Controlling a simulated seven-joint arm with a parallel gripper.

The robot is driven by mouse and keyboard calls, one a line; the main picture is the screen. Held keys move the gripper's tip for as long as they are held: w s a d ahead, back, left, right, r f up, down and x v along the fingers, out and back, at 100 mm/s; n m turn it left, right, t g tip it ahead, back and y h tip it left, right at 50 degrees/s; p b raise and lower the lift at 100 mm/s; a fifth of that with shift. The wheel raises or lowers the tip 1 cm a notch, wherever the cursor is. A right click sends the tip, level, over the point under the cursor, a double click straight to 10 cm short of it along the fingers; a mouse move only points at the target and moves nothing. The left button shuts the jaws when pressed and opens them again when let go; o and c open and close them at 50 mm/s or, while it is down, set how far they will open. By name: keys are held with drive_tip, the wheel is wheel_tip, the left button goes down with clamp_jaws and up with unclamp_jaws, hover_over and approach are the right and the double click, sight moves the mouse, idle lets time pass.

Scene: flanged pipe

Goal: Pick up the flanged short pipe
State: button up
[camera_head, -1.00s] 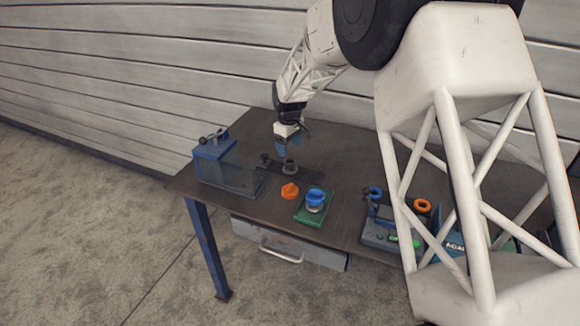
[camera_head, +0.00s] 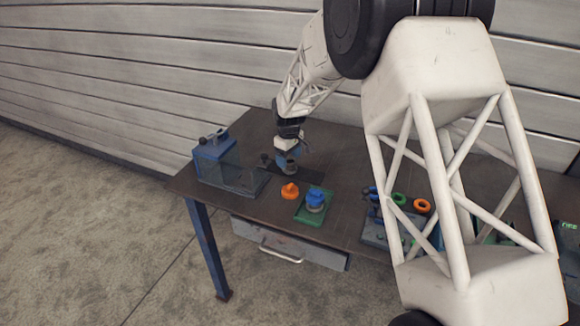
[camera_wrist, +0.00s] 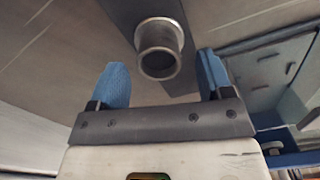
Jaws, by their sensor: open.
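The flanged short pipe (camera_wrist: 159,50) is a grey metal tube with a wider flange ring. In the wrist view it stands on a dark strip, its open end facing my camera. My gripper (camera_wrist: 165,80) is open, with blue fingertips to the left and right of the pipe's near end. I cannot tell whether the fingertips reach down around it. In the head view my gripper (camera_head: 290,156) is low over the pipe (camera_head: 290,168), which is partly hidden by the fingers.
On the table (camera_head: 205,187) are a blue fixture with a clear guard (camera_head: 215,160) at left, an orange part (camera_head: 290,191), and a blue-topped part (camera_head: 315,199) on a green plate (camera_head: 302,217). Another fixture with green and orange rings (camera_head: 422,205) stands at right, partly behind my arm.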

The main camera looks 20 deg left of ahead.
drive_tip(key=shift+f, duration=1)
drive_tip(key=c, duration=1.1)
